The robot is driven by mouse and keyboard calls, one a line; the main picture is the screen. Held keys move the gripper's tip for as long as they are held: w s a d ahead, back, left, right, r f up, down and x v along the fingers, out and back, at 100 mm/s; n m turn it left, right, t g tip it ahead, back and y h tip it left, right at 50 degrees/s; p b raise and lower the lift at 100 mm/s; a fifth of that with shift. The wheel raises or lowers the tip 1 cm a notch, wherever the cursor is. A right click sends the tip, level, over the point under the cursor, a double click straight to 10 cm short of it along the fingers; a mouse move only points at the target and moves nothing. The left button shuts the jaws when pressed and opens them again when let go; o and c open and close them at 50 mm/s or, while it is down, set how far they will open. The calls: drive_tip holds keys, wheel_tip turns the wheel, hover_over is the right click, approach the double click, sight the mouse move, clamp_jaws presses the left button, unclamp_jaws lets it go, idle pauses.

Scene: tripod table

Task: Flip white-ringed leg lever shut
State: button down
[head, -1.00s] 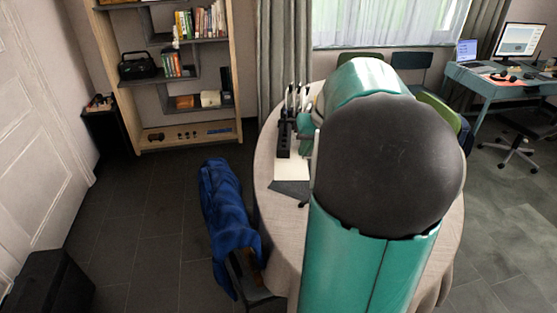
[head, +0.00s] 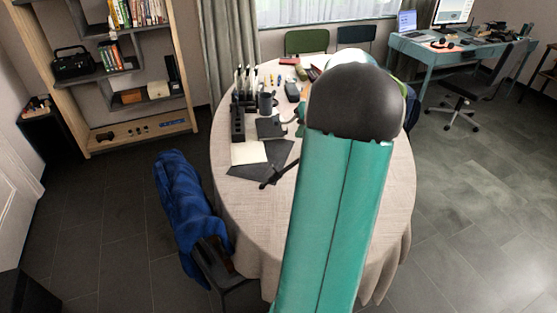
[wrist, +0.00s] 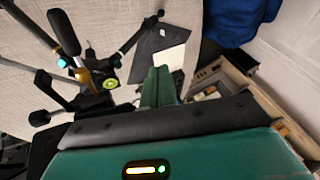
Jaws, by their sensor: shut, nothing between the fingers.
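The black tripod (wrist: 95,78) lies on the cloth-covered table at the left of the wrist view, its legs spread several ways. One leg has a thick dark grip and a blue ring (wrist: 62,63). A round yellow-green mark (wrist: 110,84) shows near the hub. A small pale ring (wrist: 78,116) shows low on the left; I cannot tell for sure that it is the white one, and no lever is clear. My gripper (wrist: 161,82) is shut and empty, to the right of the tripod and apart from it in the picture. In the head view only a black leg (head: 280,173) shows; my arm hides the rest.
A chair with a blue jacket (head: 185,195) stands at the left. The table's front left is clear.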

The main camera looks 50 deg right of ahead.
sight(274, 168)
drive_tip(key=x, duration=1.7)
drive_tip(key=shift+f, duration=0.1)
